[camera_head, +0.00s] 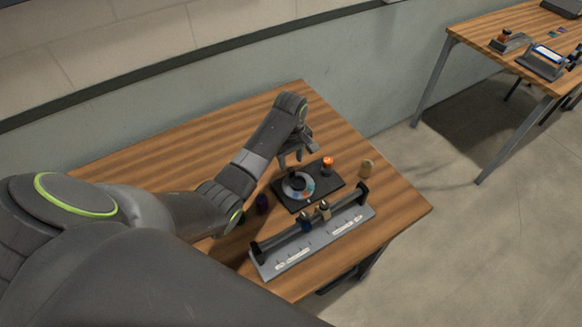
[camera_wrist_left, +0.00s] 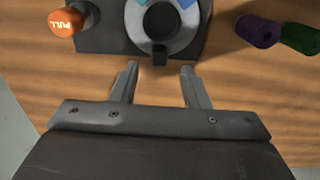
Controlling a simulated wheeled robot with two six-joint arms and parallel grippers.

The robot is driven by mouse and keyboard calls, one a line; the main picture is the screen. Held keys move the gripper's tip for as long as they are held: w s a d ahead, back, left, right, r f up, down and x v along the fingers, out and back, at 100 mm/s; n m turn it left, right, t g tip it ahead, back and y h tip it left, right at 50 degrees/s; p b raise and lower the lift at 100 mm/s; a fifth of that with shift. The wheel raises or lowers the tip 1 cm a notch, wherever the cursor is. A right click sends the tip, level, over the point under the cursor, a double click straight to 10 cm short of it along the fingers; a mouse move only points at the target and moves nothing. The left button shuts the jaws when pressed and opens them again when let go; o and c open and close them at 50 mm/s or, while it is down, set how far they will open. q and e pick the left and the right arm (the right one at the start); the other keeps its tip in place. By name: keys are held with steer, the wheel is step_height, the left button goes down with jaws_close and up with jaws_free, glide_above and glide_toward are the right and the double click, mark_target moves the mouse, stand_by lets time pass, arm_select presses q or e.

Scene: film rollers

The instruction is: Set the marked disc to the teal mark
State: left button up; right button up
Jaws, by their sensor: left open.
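The marked disc (camera_head: 298,185) is a pale ring with coloured patches and a dark centre knob, set on a black base plate (camera_head: 327,183) on the table. My left gripper (camera_head: 296,160) is above the back part of the plate. In the wrist view its fingers (camera_wrist_left: 158,85) are apart and empty, just short of the disc. The right gripper is not in view.
An orange knob (camera_head: 327,163) labelled PULL stands on the plate. A grey rail fixture (camera_head: 290,262) lies in front. A second table (camera_head: 475,45) is at the far right.

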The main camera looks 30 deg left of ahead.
mark_target(291, 169)
arm_select(q)
step_height(291, 169, down, 4)
steer(key=shift+w+r, duration=0.1)
steer(key=shift+f, duration=0.5)
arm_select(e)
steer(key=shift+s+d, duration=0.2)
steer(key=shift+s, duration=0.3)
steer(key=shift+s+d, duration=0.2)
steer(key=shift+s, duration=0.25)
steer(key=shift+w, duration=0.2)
arm_select(q)
jaws_close()
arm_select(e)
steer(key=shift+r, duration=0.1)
